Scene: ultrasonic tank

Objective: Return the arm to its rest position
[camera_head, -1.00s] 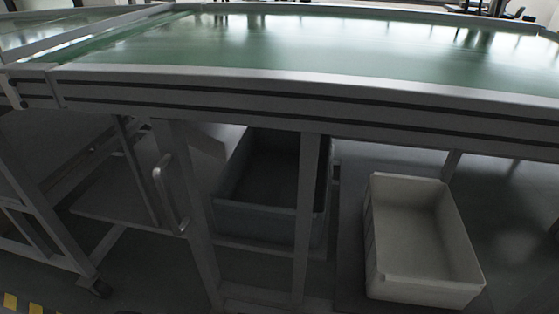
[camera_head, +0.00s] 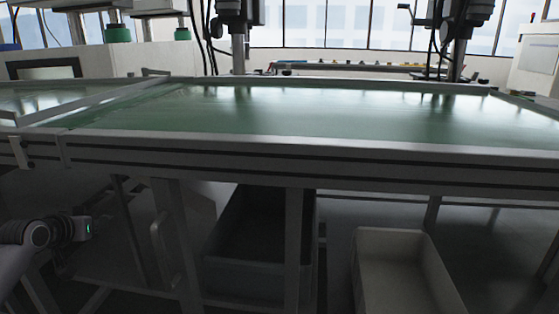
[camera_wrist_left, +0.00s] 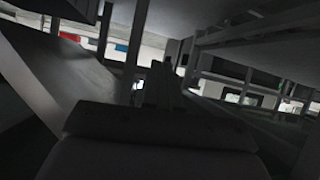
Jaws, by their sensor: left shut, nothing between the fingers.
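My left arm (camera_head: 38,235) comes in at the lower left of the head view, low in front of the green-topped table (camera_head: 300,115) and below its top edge. Its wrist part shows a small green light. In the left wrist view my left gripper (camera_wrist_left: 160,82) is dark, with its fingers together and nothing between them. Its fingertips point in under a frame structure. The fingers are hard to make out in the head view. My right gripper is not in view.
Under the table stand a dark grey bin (camera_head: 250,270) and a light bin (camera_head: 400,275). Table legs and a metal handle (camera_head: 160,245) are close to the left arm. Machines and windows are at the back.

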